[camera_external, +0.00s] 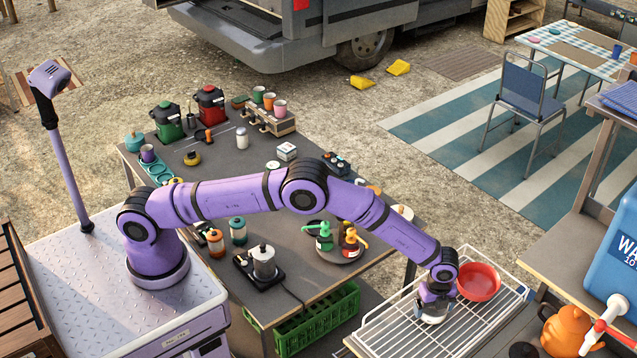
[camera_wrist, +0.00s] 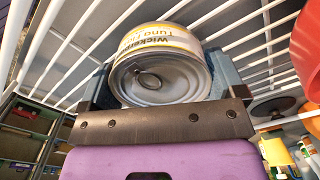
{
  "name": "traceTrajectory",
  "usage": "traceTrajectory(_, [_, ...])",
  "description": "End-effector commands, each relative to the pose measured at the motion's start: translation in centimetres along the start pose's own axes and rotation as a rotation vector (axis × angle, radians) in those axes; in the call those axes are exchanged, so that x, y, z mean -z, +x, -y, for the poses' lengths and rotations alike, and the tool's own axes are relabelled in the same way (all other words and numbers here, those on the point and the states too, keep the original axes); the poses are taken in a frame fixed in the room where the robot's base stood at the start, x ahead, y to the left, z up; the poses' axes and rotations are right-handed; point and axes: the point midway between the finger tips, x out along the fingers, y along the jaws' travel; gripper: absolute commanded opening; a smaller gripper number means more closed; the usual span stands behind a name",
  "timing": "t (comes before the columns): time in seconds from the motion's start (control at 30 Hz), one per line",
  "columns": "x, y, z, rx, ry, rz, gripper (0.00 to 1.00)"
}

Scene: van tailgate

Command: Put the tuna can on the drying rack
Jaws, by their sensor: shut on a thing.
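The tuna can (camera_wrist: 160,68) has a white and yellow label and a silver pull-ring lid. In the wrist view it sits between the blue-grey fingers of my gripper (camera_wrist: 160,82), which is shut on it. In the external view my gripper (camera_external: 433,308) is low over the white wire drying rack (camera_external: 385,335), left of the red bowl. The can is mostly hidden there by the gripper. The rack's white bars (camera_wrist: 240,22) pass close behind the can in the wrist view. I cannot tell whether the can touches the bars.
A red bowl (camera_external: 479,281) sits on the rack just right of my gripper. An orange kettle (camera_external: 566,330) and a blue water container (camera_external: 612,250) stand further right. A table with a moka pot (camera_external: 263,262) and soap bottles lies left. The rack's front-left part is bare.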

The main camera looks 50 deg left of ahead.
Motion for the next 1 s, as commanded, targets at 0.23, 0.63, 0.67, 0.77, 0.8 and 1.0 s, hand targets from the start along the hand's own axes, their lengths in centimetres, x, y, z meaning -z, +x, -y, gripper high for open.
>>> traceTrajectory(0.23, [0.0,0.2,0.0,0.0,0.0,0.0,0.98])
traceTrajectory(0.63, [0.0,-1.1,0.1,0.002,0.0,-0.001,1.0])
traceTrajectory(0.67, [0.0,-1.5,0.1,0.003,0.0,-0.001,1.0])
traceTrajectory(0.77, [0.0,-3.3,0.1,0.003,0.0,-0.001,1.0])
traceTrajectory(0.8, [0.0,-4.1,0.1,0.003,0.0,-0.001,1.0])
traceTrajectory(1.0, [0.0,-8.1,0.1,0.003,0.0,-0.002,1.0])
